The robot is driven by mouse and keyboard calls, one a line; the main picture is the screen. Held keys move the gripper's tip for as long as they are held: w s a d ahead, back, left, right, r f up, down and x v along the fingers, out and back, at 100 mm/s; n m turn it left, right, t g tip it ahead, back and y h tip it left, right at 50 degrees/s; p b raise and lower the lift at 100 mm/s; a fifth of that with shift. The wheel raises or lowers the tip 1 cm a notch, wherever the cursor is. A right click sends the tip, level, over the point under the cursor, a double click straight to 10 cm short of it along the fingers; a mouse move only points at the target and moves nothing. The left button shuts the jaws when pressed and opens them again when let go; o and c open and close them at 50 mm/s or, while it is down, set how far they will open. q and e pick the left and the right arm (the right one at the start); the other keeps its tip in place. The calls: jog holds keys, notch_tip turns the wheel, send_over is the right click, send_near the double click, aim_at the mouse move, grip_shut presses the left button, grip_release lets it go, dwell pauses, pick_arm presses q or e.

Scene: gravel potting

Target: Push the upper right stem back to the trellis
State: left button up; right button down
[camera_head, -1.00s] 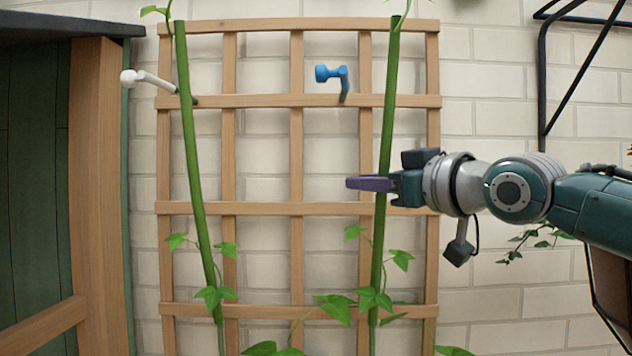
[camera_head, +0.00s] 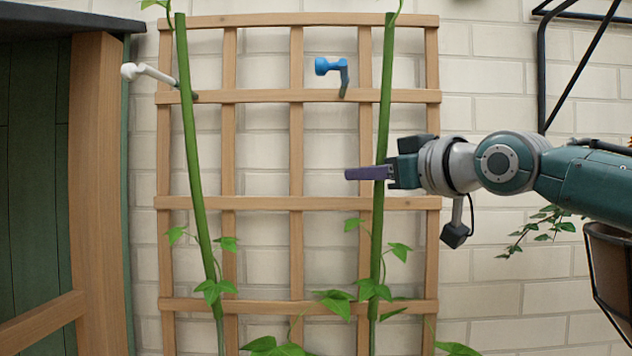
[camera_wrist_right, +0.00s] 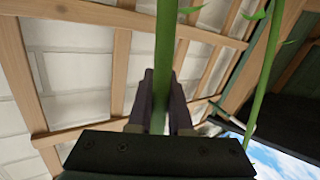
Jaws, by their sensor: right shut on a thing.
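The right green stem (camera_head: 384,110) runs up in front of the wooden trellis (camera_head: 297,150). My right gripper (camera_head: 368,173) comes in from the right and is shut on this stem between the upper and middle rails. In the right wrist view the stem (camera_wrist_right: 166,50) passes between the two purple fingers (camera_wrist_right: 160,100). Whether the stem touches the trellis there, I cannot tell. The left stem (camera_head: 192,150) leans, its top to the left. A blue clip (camera_head: 333,70) sits on the top area of the trellis, and a white clip (camera_head: 146,74) is near the left stem. My left gripper is not in view.
A green panel with a wooden post (camera_head: 95,170) stands at the left. A black metal bracket (camera_head: 545,70) is on the brick wall at the upper right. A hanging plant (camera_head: 535,232) is below my right arm. Leaves surround the lower stems.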

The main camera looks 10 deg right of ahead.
jog(key=shift+w+d+r+m+g+h+b, duration=0.1)
jog(key=shift+w+d+m+g+b, duration=0.1)
jog(key=shift+w+g+b, duration=0.4)
jog(key=shift+w+d+f+m+g+h+b, duration=0.15)
jog(key=shift+w+b, duration=0.3)
jog(key=shift+w, duration=0.45)
jog(key=shift+w+d+r+m+g+h+b, duration=0.15)
jog(key=shift+w+d+g+b, duration=0.1)
jog(key=shift+w+b, duration=0.4)
jog(key=shift+w, duration=0.1)
jog(key=c, duration=0.8)
grip_release()
jog(key=shift+a, duration=0.1)
jog(key=shift+c, duration=0.2)
jog(key=shift+r, duration=0.1)
